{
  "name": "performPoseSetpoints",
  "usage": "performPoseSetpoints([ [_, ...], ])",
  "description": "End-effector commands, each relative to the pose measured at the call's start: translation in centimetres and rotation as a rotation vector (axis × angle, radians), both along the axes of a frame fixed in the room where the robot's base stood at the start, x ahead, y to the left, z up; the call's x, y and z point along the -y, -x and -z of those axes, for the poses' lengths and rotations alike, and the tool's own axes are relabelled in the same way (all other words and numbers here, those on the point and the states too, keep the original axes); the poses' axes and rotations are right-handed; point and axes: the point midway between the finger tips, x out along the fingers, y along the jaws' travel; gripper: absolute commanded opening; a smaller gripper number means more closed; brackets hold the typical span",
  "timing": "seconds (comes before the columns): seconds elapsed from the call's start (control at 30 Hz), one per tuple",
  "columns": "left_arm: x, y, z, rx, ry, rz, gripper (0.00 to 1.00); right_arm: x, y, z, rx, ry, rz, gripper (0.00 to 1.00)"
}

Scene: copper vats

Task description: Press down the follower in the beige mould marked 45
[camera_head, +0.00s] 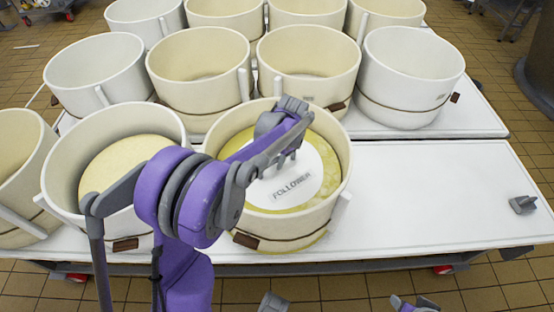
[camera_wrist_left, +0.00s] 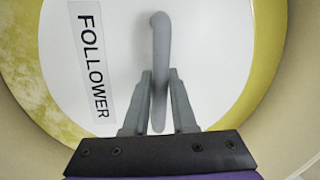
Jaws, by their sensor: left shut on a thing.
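The white round follower (camera_head: 318,183) lies inside a beige mould (camera_head: 290,234) at the front middle of the table, with a yellow ring showing around it. It bears the label FOLLOWER and a grey upright handle (camera_wrist_left: 160,55). My left gripper (camera_head: 290,150) reaches over the mould from the left and is shut on the handle; in the left wrist view its two fingers (camera_wrist_left: 158,100) stand on either side of the handle. I cannot read a number 45 on the mould.
Another beige mould (camera_head: 62,190) with a pale yellow fill stands close on the left, partly behind my arm. Several empty beige and white moulds stand behind. The white table (camera_head: 430,205) is clear to the right, except for a small grey object (camera_head: 523,204) near its edge.

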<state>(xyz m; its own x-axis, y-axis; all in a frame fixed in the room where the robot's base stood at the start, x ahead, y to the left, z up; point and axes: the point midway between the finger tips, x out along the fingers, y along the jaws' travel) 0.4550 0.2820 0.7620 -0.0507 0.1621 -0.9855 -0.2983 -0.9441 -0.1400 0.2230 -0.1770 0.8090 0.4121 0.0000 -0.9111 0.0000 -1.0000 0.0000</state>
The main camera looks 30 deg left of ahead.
Motion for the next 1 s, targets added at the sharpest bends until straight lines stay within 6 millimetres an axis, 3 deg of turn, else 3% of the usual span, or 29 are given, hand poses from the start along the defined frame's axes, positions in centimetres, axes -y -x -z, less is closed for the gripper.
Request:
performPoseSetpoints([
  [0.3,0.1,0.0,-0.2,-0.001,0.003,0.0,0.0,0.0,0.0,-0.1,0.0,0.0,0.0,0.5],
  [0.33,0.1,0.0,-0.2,-0.001,0.003,0.0,0.28,0.0,0.0,-0.1,0.0,0.0,0.0,0.5],
  [0.5,0.1,0.0,-0.2,0.0,0.001,0.0,0.58,0.0,0.0,-0.1,0.0,0.0,0.0,0.5],
  [0.83,0.0,0.0,-0.4,0.0,0.0,0.0,0.6,0.0,0.0,-0.2,0.001,0.0,0.0,0.5],
  [1.0,0.4,-0.1,-2.3,0.0,0.0,0.001,0.6,0.0,0.0,-0.5,0.002,0.0,0.0,0.5],
])
